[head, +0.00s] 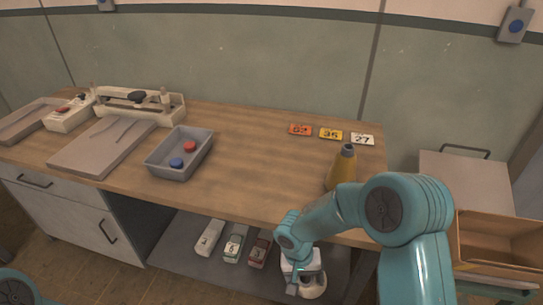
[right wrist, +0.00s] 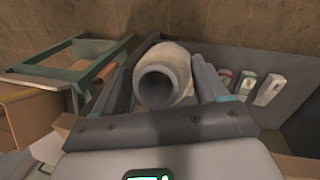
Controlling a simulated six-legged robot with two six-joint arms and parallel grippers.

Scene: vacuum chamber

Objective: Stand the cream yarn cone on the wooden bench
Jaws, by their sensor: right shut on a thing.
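The cream yarn cone (right wrist: 172,66) is between the fingers of my right gripper (right wrist: 165,80) in the right wrist view, its hollow narrow end facing the camera. In the head view my right gripper (head: 303,278) is low in front of the wooden bench (head: 250,165), below its top, and part of the cone (head: 315,288) shows beside it. The gripper is shut on the cone. A mustard yellow cone (head: 341,172) stands upright at the bench's right end, partly hidden by my right arm. My left gripper is out of view.
A grey bin (head: 166,163) with a red and a blue disc stands left of centre on the bench. Number cards (head: 331,134) lie at the back right. Several labelled items (head: 235,243) lie on the lower shelf. A cardboard box (head: 500,238) stands right. The bench's middle is clear.

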